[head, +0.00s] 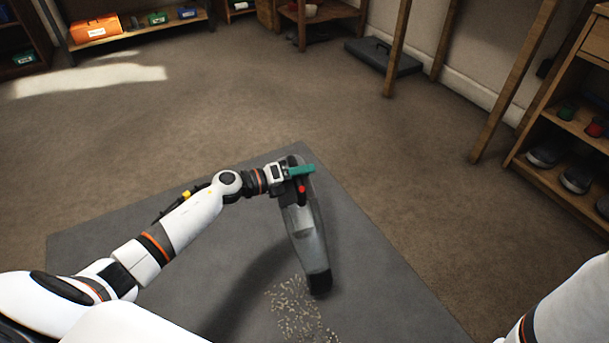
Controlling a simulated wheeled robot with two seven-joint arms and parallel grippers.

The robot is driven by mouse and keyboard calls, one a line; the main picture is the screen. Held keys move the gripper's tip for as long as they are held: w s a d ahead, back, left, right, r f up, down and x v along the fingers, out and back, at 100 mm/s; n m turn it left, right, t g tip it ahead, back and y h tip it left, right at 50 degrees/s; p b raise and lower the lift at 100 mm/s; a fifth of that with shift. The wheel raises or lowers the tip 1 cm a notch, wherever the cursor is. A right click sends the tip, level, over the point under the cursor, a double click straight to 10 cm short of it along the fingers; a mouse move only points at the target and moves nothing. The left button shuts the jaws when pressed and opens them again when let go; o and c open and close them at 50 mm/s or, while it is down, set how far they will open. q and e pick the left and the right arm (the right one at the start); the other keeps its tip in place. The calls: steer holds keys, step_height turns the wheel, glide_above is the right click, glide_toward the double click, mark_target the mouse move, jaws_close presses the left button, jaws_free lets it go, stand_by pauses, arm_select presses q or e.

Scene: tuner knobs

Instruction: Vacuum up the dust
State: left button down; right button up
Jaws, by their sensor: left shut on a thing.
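A handheld vacuum (306,237) with a green handle, a red button and a clear grey body is in the middle of the head view. My left gripper (289,172) is shut on it near the handle. The vacuum's dark nozzle (320,283) points down, at the upper right edge of the dust. The dust (298,308) is a patch of pale crumbs on a dark grey mat (130,235). I cannot tell whether the nozzle touches the mat. Part of my right arm shows at the lower right, but its gripper is out of view.
Brown carpet (230,110) around the mat is clear. A wooden shelf with shoes (575,180) stands at the right. A dark flat case (383,57) lies by the wall behind wooden legs. A low shelf at the back left holds an orange box (96,30).

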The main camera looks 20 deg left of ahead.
mark_target(285, 158)
arm_select(q)
steer(key=shift+r, duration=0.25)
steer(key=shift+w, duration=0.1)
steer(key=shift+w+a+f+b, duration=0.15)
steer(key=shift+w+a+b, duration=0.15)
steer(key=shift+a+b, duration=0.15)
steer(key=shift+w+a+b, duration=0.6)
steer(key=shift+w+a, duration=0.05)
steer(key=shift+a, duration=0.25)
steer(key=shift+w+a+b, duration=0.6)
steer(key=shift+a, duration=0.25)
steer(key=shift+s, duration=0.1)
steer(key=shift+f+p+v, duration=0.2)
steer(key=shift+p+v, duration=0.05)
steer(key=shift+v, duration=1.1)
steer(key=shift+f+p+v, duration=0.2)
steer(key=shift+v, duration=1.1)
steer(key=shift+s+d+r, duration=0.1)
steer(key=shift+s+r, duration=0.05)
